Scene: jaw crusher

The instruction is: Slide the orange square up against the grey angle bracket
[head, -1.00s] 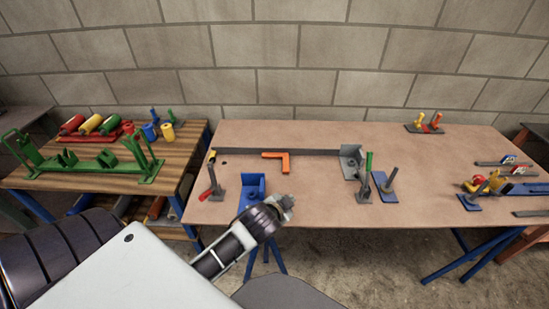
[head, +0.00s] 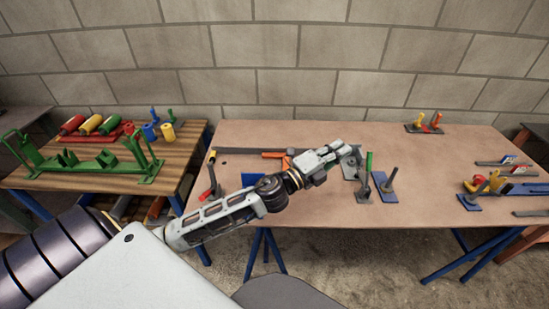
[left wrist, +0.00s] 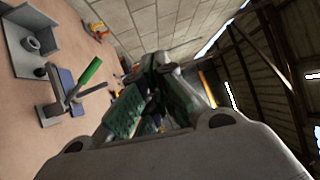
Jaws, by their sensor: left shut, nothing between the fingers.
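The orange square (head: 271,155) lies on the brown bench top, in front of the dark grey bar, in the head view. My left arm and gripper cover part of it. The grey angle bracket (left wrist: 28,48) shows at the upper left of the left wrist view; in the head view my left gripper mostly hides it. My left gripper (head: 350,151) is shut and empty, over the bench by the bracket, to the right of the square. Whether it touches anything I cannot tell. My right gripper is not in view.
A dark grey bar (head: 236,150) runs along behind the square. A green-handled clamp (head: 368,162) and a blue plate (head: 385,188) stand right of my left gripper. A red-handled clamp (head: 211,178) stands at the left. The bench's middle right is clear.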

